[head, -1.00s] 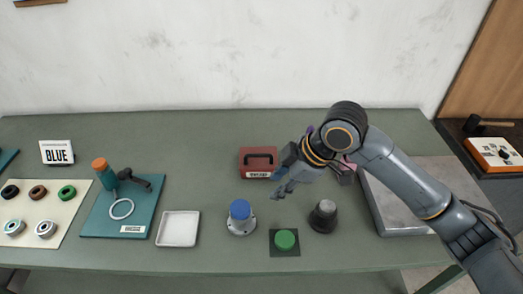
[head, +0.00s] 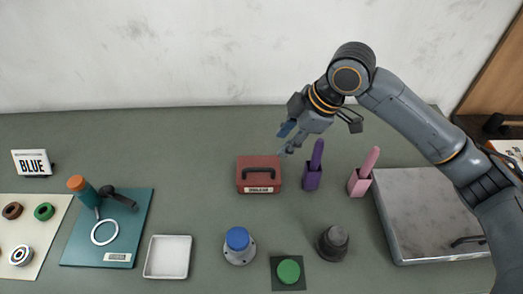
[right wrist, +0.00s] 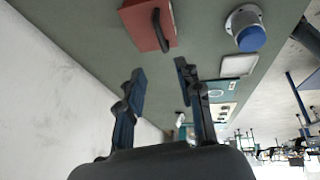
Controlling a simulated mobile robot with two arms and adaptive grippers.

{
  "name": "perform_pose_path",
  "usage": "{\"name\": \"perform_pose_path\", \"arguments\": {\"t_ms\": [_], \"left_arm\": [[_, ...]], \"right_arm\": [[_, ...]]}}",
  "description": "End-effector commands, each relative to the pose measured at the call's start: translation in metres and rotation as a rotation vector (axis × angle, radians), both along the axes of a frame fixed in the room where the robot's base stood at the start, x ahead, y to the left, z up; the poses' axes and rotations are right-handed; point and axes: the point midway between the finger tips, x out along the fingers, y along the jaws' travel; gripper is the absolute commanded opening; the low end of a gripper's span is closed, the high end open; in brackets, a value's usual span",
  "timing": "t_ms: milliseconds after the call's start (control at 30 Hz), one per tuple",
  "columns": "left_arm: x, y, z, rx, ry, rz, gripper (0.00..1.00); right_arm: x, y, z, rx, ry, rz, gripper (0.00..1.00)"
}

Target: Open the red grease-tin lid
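The red grease tin (head: 259,187) stands mid-table in the head view, with a dark handle (head: 260,172) on top and a pale label on its front. Its lid looks shut. My right gripper (head: 286,142) is above and behind the tin, slightly to its right, apart from it. In the right wrist view the tin (right wrist: 137,27) shows at the top, beyond the fingertips. The two fingers (right wrist: 160,76) stand apart with nothing between them. My left gripper is in neither view.
Purple (head: 313,177) and pink (head: 361,182) holders stand right of the tin. In front are a blue-topped round fixture (head: 239,256), a green button (head: 288,271) and a dark knob (head: 332,243). A white tray (head: 167,272) and teal board (head: 140,225) lie left. A metal plate (head: 410,205) lies right.

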Motion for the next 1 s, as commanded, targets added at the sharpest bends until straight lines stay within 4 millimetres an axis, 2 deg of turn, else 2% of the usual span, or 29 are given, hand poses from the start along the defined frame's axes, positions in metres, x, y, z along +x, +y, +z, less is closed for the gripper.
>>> {"name": "perform_pose_path", "arguments": {"t_ms": [167, 433, 567, 700, 833, 1000], "left_arm": [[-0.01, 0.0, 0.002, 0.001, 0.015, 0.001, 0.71], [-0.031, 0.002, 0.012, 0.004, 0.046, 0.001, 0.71], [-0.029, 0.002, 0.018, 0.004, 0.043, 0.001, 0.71], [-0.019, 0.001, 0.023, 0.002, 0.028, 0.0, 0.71], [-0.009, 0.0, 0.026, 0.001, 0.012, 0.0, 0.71], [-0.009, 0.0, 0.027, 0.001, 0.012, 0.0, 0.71]], "right_arm": [[0.001, 0.004, -0.009, 0.0, 0.003, 0.0, 0.36], [0.01, 0.025, -0.055, 0.0, 0.005, 0.001, 0.36], [0.015, 0.035, -0.08, 0.0, 0.005, 0.001, 0.36], [0.019, 0.044, -0.103, -0.001, 0.003, 0.0, 0.36], [0.022, 0.05, -0.117, 0.0, 0.002, 0.0, 0.36], [0.024, 0.053, -0.125, 0.0, 0.0, 0.0, 0.36]]}}
